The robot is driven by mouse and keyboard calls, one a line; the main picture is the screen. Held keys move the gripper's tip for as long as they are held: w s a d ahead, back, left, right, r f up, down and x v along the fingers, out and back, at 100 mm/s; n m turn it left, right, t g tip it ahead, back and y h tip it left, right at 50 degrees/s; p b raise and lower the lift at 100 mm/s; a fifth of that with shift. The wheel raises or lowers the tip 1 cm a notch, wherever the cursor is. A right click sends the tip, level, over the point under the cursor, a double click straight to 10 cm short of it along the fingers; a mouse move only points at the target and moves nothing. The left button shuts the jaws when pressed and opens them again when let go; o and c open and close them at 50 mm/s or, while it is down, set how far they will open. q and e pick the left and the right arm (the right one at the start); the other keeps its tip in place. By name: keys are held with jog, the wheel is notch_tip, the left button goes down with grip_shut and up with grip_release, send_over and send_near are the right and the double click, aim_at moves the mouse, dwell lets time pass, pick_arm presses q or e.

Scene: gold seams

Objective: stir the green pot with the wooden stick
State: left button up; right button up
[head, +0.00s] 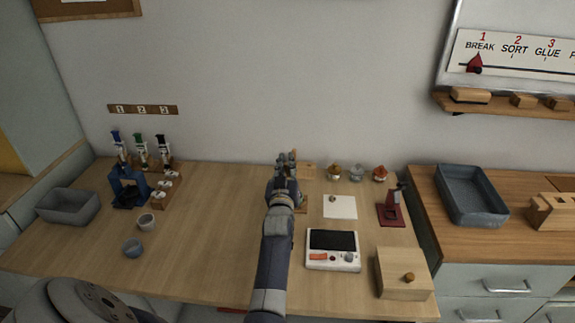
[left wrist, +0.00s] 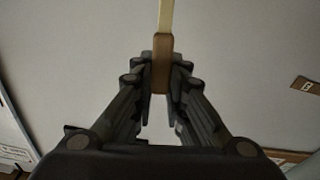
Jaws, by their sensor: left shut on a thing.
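My left gripper (head: 286,162) reaches over the middle of the table toward the wall. In the left wrist view its fingers (left wrist: 161,85) are shut on the brown handle of the wooden stick (left wrist: 162,62). The stick's pale shaft (left wrist: 166,15) runs out of the top of that view. In the head view the stick is mostly hidden by the gripper. I cannot make out the green pot; a small brown and greenish thing (head: 302,204) shows partly from behind my left arm, too covered to identify. My right gripper is not in view.
Right of my arm are a white device (head: 333,262), a white sheet (head: 340,210), a dark red stand (head: 391,211) and a wooden box (head: 403,279). Small lidded jars (head: 357,174) line the back. A blue stand (head: 128,190) and grey tray (head: 67,207) are left.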

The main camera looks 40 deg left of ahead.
pick_arm(q)
notch_tip(320, 180, up, 5)
jog(key=p, duration=0.4)
dwell(0.3)
